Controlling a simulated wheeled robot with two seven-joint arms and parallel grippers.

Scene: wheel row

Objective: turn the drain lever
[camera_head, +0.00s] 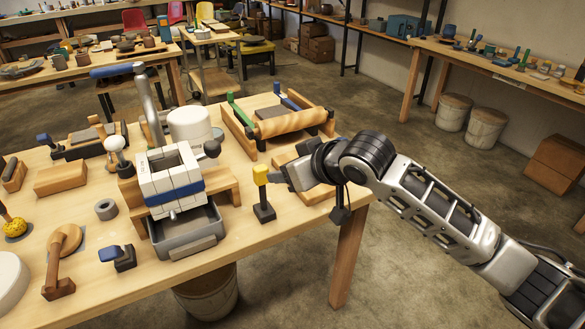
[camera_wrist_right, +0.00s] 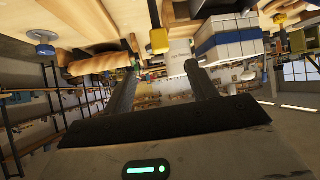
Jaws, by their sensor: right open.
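A small lever with a yellow grip (camera_head: 261,176) stands upright on a dark foot near the table's front right edge; no label shows that it is the drain lever. Its yellow grip (camera_wrist_right: 159,40) also shows in the right wrist view, just above the space between the fingertips. My right gripper (camera_head: 281,178) is just right of the yellow grip, pointing left at it. In the wrist view the right gripper (camera_wrist_right: 160,76) has its two fingers apart, with nothing held between them. Whether a finger touches the lever cannot be told. My left gripper is out of view.
Left of the lever stand a white and blue box (camera_head: 172,180) and a grey tray (camera_head: 187,240). A long blue-handled lever (camera_head: 117,70) rises behind them. A wooden roller frame (camera_head: 283,124) lies behind my gripper. Bare tabletop (camera_head: 240,228) lies in front of the lever.

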